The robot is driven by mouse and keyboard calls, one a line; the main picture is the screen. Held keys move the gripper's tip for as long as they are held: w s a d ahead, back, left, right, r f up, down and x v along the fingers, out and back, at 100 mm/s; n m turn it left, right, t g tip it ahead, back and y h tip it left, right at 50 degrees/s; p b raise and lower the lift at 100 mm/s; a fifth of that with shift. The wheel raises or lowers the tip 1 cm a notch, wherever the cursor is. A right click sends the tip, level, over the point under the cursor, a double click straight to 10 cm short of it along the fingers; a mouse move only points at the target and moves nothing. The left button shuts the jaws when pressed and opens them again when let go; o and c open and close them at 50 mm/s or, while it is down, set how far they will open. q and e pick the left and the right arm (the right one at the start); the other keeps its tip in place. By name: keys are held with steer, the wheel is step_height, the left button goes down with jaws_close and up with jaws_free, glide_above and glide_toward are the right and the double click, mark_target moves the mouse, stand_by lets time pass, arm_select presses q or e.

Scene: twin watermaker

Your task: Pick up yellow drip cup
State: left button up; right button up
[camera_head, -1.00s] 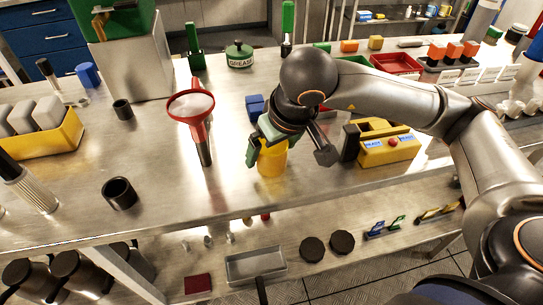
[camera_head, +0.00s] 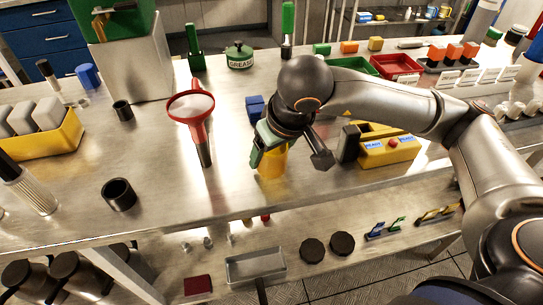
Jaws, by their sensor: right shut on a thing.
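The yellow drip cup (camera_head: 272,164) stands at the middle of the steel table, near its front edge. My right gripper (camera_head: 272,146) reaches down over it from the right and is shut on it. The green-tipped finger overlaps the cup's upper left, and the gripper hides most of its rim. I cannot tell whether the cup's base touches the table. My left gripper is not in view.
A red funnel (camera_head: 191,104) stands left of the cup, and a blue block (camera_head: 255,106) lies behind it. A yellow device (camera_head: 388,151) sits close on the right.

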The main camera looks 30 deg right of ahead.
steer(key=shift+c, duration=0.7)
